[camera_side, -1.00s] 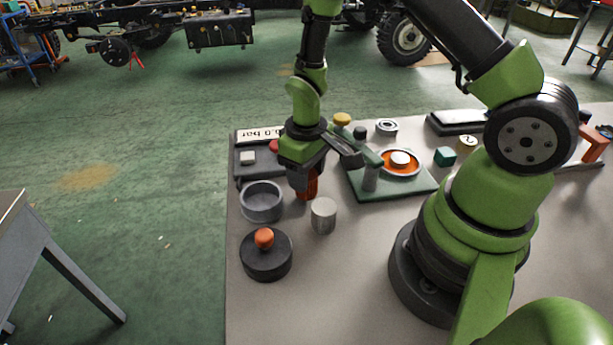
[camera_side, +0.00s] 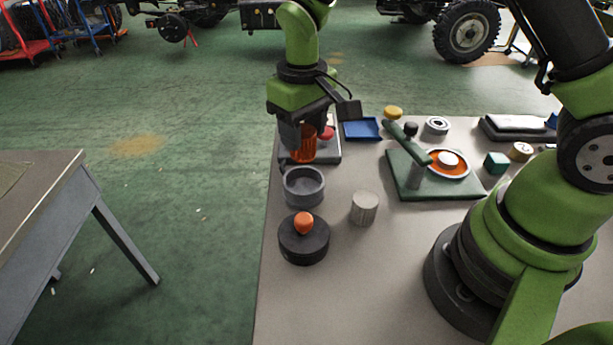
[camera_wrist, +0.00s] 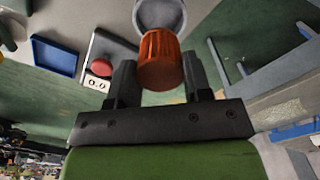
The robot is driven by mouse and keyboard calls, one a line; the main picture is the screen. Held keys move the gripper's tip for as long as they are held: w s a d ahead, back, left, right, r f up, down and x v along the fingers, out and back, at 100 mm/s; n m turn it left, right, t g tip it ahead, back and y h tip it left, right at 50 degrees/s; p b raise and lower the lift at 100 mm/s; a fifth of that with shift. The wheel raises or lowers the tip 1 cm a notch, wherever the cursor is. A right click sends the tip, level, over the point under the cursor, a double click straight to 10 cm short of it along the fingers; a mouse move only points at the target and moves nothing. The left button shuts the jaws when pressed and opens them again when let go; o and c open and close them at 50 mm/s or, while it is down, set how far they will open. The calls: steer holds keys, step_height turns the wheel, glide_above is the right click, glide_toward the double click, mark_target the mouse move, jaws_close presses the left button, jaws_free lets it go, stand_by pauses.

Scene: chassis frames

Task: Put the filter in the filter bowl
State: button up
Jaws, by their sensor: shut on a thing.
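My gripper (camera_side: 302,135) is shut on an orange ribbed filter (camera_side: 303,148) and holds it upright, with its lower end clear of the table. The filter also shows between the two fingers in the wrist view (camera_wrist: 160,62). The filter bowl (camera_side: 303,190) is a grey, open, round cup on the table. In the side view it is just below the filter. In the wrist view the bowl (camera_wrist: 150,14) is partly hidden behind the filter. The filter appears outside the bowl, above it and a little behind; the exact offset is hard to tell.
A black round lid with an orange knob (camera_side: 304,248) stands in front of the bowl. A pale grey cylinder (camera_side: 364,208) stands to the right. A green press fixture (camera_side: 420,185) and a blue tray (camera_side: 361,129) are further back. A box with a red button (camera_side: 327,133) is behind the filter.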

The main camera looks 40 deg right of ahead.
step_height(320, 180, down, 8)
steer(key=shift+f, duration=0.2)
stand_by(0.3)
steer(key=o, duration=0.9)
steer(key=shift+f, duration=0.1)
steer(key=shift+o, duration=0.2)
